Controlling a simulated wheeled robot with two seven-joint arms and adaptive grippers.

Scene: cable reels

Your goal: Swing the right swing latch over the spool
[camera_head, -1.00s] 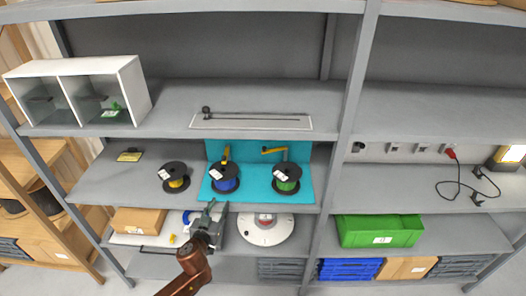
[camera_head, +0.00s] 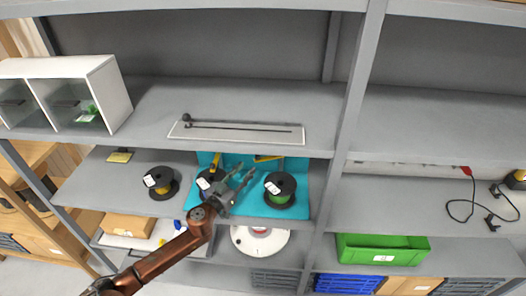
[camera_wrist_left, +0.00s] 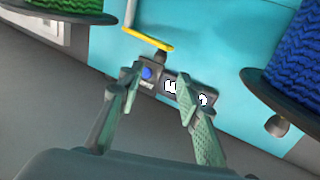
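The right swing latch (camera_head: 267,158) is a yellow arm above the green spool (camera_head: 280,190), reaching out to the left over the teal board (camera_head: 303,180). The blue spool (camera_head: 205,183) is left of it, partly hidden by my arm, with the left yellow latch (camera_head: 215,162) above it. My left gripper (camera_head: 246,172) is open and empty between the two spools. In the left wrist view, the open fingers (camera_wrist_left: 158,78) point toward a yellow latch bar (camera_wrist_left: 148,40), apart from it. The green spool (camera_wrist_left: 62,12) and blue spool (camera_wrist_left: 295,60) flank it. My right gripper is not visible.
A yellow spool (camera_head: 160,183) stands on the same shelf to the left. A shelf edge (camera_head: 190,144) runs close above the board. A shelf post (camera_head: 335,150) stands to the right. A white round device (camera_head: 260,240) and green crate (camera_head: 382,249) are below.

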